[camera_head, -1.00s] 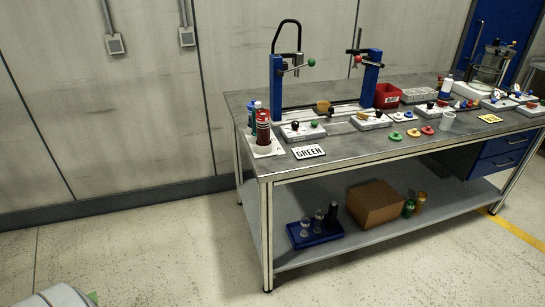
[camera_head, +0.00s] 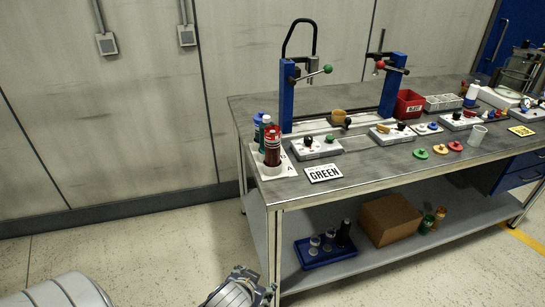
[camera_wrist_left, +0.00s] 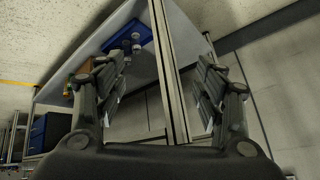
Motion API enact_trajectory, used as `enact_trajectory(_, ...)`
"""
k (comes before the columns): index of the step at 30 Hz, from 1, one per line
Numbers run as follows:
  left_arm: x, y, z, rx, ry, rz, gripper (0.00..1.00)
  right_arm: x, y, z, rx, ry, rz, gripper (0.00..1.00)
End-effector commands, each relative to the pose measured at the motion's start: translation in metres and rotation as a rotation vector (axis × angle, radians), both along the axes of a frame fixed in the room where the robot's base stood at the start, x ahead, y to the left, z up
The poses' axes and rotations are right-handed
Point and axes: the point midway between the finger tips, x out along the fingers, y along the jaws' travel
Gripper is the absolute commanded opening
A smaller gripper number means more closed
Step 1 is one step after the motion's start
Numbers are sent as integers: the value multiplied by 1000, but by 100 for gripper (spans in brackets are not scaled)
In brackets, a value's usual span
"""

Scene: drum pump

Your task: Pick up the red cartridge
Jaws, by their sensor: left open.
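The red cartridge (camera_head: 272,147) stands upright at the left end of the workbench in the head view, on a white holder plate (camera_head: 276,173). My left gripper shows at the bottom of the head view (camera_head: 262,288), low in front of the bench's near-left leg and well below the cartridge. In the left wrist view its two fingers (camera_wrist_left: 160,100) are spread apart with nothing between them; a table leg lies behind the gap. The red cartridge does not show in the wrist view. My right gripper is not in view.
The lower shelf holds a blue tray (camera_head: 326,251) and a cardboard box (camera_head: 390,220). Floor left of the bench is clear.

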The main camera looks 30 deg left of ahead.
Motion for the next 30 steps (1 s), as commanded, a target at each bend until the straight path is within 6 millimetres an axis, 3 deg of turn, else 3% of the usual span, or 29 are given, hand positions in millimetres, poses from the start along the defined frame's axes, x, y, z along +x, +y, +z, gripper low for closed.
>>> enact_trajectory(3, 50, 35, 35, 50, -200, 91, 64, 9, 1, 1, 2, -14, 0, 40)
enact_trajectory(9, 135, 86, 107, 92, -585, 167, 64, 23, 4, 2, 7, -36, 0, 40)
enact_trajectory(15, 190, 111, 168, 83, -859, 129, 64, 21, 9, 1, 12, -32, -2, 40)
enact_trajectory(21, 213, 117, 190, 67, -948, 91, 64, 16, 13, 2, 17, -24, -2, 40)
enact_trajectory(30, 251, 129, 190, 63, -950, 89, 64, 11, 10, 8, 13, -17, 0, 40)
